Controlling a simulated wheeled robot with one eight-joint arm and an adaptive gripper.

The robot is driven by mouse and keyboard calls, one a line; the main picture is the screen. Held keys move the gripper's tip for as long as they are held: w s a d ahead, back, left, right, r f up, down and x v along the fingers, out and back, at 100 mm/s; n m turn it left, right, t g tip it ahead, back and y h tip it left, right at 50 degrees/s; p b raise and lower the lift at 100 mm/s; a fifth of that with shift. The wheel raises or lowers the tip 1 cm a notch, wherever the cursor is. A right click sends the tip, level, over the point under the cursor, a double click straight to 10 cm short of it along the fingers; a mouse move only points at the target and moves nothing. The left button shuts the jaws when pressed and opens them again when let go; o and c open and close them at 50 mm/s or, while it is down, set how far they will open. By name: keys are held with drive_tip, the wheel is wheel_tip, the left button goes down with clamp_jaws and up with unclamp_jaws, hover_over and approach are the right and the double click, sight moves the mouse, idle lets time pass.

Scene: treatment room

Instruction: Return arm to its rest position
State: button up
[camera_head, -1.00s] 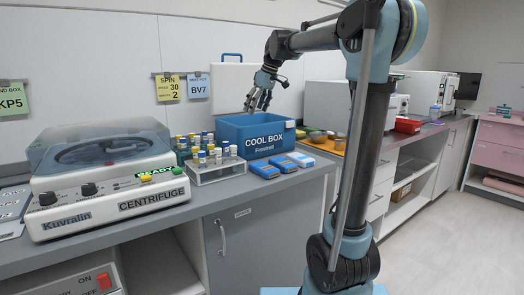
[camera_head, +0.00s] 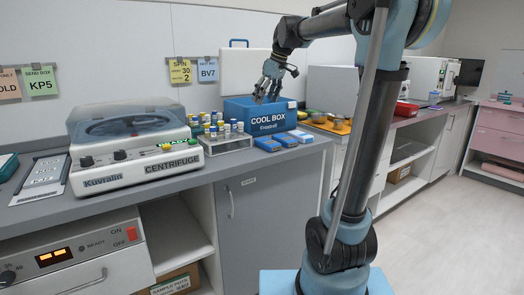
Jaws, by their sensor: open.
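My gripper (camera_head: 267,92) is open and empty. In the head view it hangs at the end of my raised arm, fingers pointing down, in front of or above the blue cool box (camera_head: 238,108). I cannot tell its exact height over the box. My arm rises from my base at the lower right and bends over toward the counter, with its upper part cut off by the top edge of the picture.
A centrifuge (camera_head: 128,150) with a clear lid stands left on the counter. A rack of capped tubes (camera_head: 226,144) and blue packs (camera_head: 284,140) sit by the cool box. Orange mat with bowls (camera_head: 337,127) lies behind my arm. Open floor (camera_head: 452,235) is right.

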drive_tip(key=s+d+f+m+h, duration=0.1)
drive_tip(key=s+d+f+m, duration=0.2)
drive_tip(key=s+d+f, duration=0.3)
drive_tip(key=s+d+f+m+h, duration=0.1)
drive_tip(key=s+d+f+m, duration=0.2)
drive_tip(key=s+f, duration=1.2)
drive_tip(key=s+d+f+m+h, duration=0.1)
drive_tip(key=s+d+f+m, duration=0.3)
drive_tip(key=s+d+f, duration=0.4)
drive_tip(key=s+f, duration=0.3)
drive_tip(key=s, duration=0.2)
drive_tip(key=shift+d+f, duration=0.15)
drive_tip(key=shift+d, duration=0.25)
